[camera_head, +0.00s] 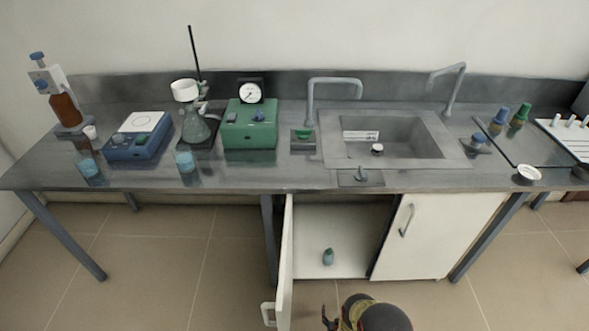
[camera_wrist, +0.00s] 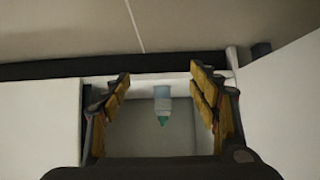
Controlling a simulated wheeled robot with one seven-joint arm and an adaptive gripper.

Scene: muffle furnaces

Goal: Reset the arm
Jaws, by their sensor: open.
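My gripper shows in the wrist view (camera_wrist: 160,100), with its two yellow-padded fingers spread wide and nothing between them. In the head view only part of my arm end (camera_head: 345,318) shows at the bottom edge, in front of the open cabinet (camera_head: 345,215) under the sink.
The left cabinet door (camera_head: 286,265) stands open toward me; the right door (camera_head: 425,235) is shut. The bench (camera_head: 250,178) above carries a green box (camera_head: 250,125), a blue stirrer (camera_head: 138,140), a flask (camera_head: 195,125) and a sink (camera_head: 390,135). Bare tiled floor (camera_head: 140,270) lies at left.

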